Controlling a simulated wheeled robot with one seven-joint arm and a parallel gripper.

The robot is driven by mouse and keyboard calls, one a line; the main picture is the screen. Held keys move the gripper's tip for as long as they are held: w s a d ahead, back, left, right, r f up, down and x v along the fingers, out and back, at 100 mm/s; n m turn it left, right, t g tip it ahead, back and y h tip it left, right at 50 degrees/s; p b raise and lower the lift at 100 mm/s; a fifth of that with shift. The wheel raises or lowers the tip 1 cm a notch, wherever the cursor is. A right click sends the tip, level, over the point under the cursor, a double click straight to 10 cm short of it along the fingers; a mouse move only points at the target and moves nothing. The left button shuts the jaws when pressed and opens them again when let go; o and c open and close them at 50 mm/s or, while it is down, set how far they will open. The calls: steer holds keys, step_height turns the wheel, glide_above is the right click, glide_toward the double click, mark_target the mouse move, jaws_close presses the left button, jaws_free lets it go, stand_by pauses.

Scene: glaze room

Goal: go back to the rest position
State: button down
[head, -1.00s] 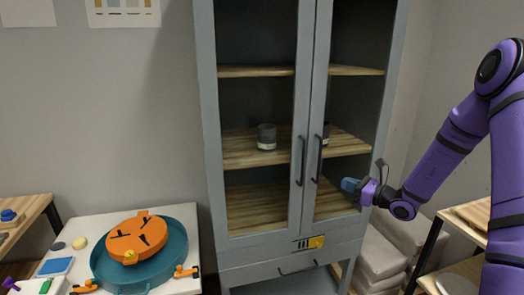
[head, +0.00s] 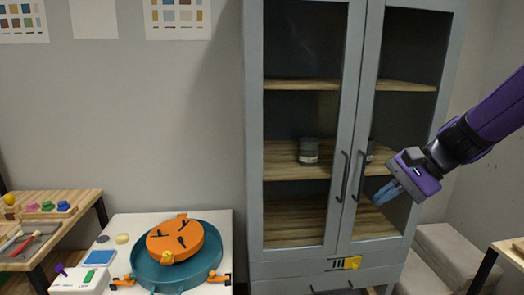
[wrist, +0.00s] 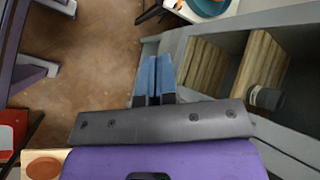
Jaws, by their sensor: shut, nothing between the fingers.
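My gripper (head: 386,192) is in front of the right door of the grey cabinet (head: 254,160), near its handle (head: 359,176) but apart from it as far as I can tell. Its blue fingers are together with nothing between them, and they also show in the wrist view (wrist: 152,78). My purple arm reaches in from the right edge of the head view. Both cabinet doors look closed. A dark jar (head: 308,150) with a pale band stands on the middle shelf and shows in the wrist view (wrist: 266,98). A second jar is mostly hidden by the door frame.
A white table (head: 226,216) at left holds a teal round base (head: 150,272) with an orange disc (head: 176,240). A wooden table (head: 88,196) with tools stands further left. Pale sacks (head: 445,255) lie right of the cabinet. Brown floor (wrist: 95,60) shows clear in the wrist view.

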steer(key=s+d+r+n+t+h, duration=0.2)
steer(key=s+d+r+n+h, duration=0.1)
steer(key=s, duration=0.5)
steer(key=s+d+r+n+t+h, duration=0.1)
steer(key=s+r+n+h, duration=0.3)
steer(key=s, duration=0.5)
steer(key=shift+d+r+n+t+h, duration=0.25)
steer(key=shift+d+n+t+h, duration=0.15)
steer(key=shift+d+n+h, duration=0.65)
steer(key=shift+a, duration=0.15)
